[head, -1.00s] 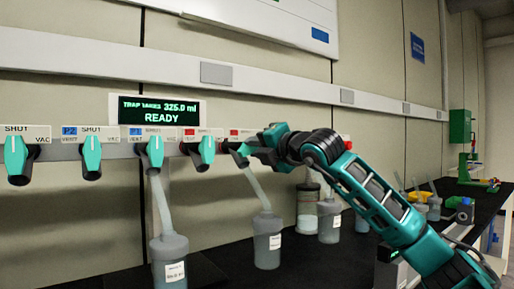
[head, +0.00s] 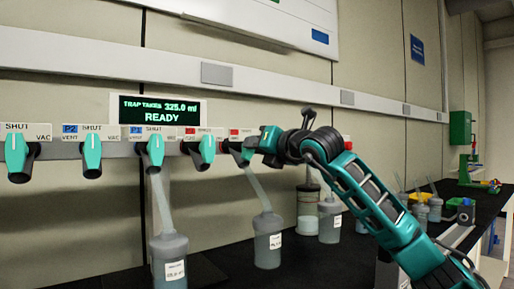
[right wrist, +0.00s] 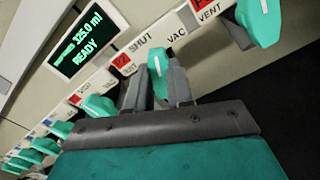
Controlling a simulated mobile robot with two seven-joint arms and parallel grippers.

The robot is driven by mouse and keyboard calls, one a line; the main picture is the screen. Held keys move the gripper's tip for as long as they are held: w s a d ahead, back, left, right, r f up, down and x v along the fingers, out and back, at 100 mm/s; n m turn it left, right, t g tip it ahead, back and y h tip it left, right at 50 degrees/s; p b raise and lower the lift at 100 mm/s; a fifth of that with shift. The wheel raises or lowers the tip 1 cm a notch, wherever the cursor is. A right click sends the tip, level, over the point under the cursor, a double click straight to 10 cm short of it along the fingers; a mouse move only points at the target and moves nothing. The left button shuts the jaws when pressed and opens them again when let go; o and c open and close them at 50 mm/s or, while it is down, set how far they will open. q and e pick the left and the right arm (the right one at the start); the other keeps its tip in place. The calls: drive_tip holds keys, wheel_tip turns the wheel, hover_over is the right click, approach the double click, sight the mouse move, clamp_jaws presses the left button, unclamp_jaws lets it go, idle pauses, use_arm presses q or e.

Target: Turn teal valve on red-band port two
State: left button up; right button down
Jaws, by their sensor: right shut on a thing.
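The teal valve on the red-band P2 port shows in the right wrist view (right wrist: 157,75), between SHUT and VAC marks, with its white line visible. The red P2 label (right wrist: 122,60) is beside it. My right gripper (right wrist: 158,88) is shut on this valve, one grey finger on each side of the handle. In the head view my right gripper (head: 254,148) reaches the port from the right and partly hides the valve (head: 238,152). How far the handle is turned is hard to tell. My left gripper is not in view.
Other teal valves (head: 205,149) line the manifold to the left; another (right wrist: 259,20) is close by in the wrist view. Flasks (head: 267,240) hang or stand below on hoses. A display (head: 158,110) reads READY. The black bench (head: 310,262) has bare areas.

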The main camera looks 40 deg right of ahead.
drive_tip(key=n, duration=0.4)
drive_tip(key=shift+n, duration=0.3)
drive_tip(key=n, duration=0.3)
drive_tip(key=shift+a+n, duration=0.1)
drive_tip(key=shift+n, duration=0.3)
drive_tip(key=n+p, duration=0.1)
drive_tip(key=n, duration=0.4)
drive_tip(key=shift+a, duration=0.1)
drive_tip(key=shift+n+p, duration=0.3)
drive_tip(key=shift+n, duration=1.4)
drive_tip(key=shift+f+n, duration=0.1)
drive_tip(key=shift+n, duration=0.2)
drive_tip(key=c, duration=1)
unclamp_jaws()
